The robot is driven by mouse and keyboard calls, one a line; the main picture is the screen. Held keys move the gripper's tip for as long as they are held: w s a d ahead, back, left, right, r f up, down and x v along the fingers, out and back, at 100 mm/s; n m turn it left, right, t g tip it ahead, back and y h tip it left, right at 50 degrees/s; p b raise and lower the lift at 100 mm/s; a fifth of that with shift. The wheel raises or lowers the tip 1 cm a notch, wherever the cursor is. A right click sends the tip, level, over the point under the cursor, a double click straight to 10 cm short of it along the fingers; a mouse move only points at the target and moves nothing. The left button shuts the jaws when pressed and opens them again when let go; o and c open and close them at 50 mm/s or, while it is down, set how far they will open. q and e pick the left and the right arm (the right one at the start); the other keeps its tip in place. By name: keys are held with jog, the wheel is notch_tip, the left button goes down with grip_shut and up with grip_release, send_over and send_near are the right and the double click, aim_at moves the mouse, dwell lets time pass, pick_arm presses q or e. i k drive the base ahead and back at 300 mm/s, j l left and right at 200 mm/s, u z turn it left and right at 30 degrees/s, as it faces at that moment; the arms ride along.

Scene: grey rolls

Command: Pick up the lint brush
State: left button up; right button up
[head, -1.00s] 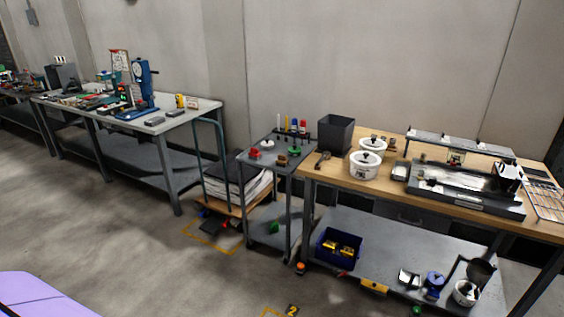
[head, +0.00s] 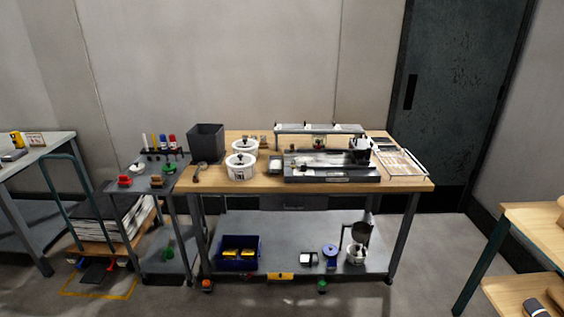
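I cannot make out a lint brush for certain in the head view. A small dark item with a pale end (head: 535,306) lies on the lower wooden surface at the bottom right, cut by the frame edge; I cannot tell what it is. A small dark long-handled item (head: 198,172) lies at the left end of the wooden-topped workbench (head: 262,184); its kind is unclear too. Neither of my grippers is in view.
A small grey cart (head: 150,188) stands left of the workbench, with a trolley (head: 95,242) beside it. A blue bin (head: 239,264) sits on the bench's lower shelf. A dark door (head: 455,90) is behind. Floor is open between the bench and the right-hand wooden table (head: 537,224).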

aim_at(157, 182)
jog(key=i+j, duration=1.45)
jog(key=i, duration=0.15)
jog(key=i+j, duration=0.7)
jog(key=i+j+u, duration=0.05)
jog(key=i, duration=0.05)
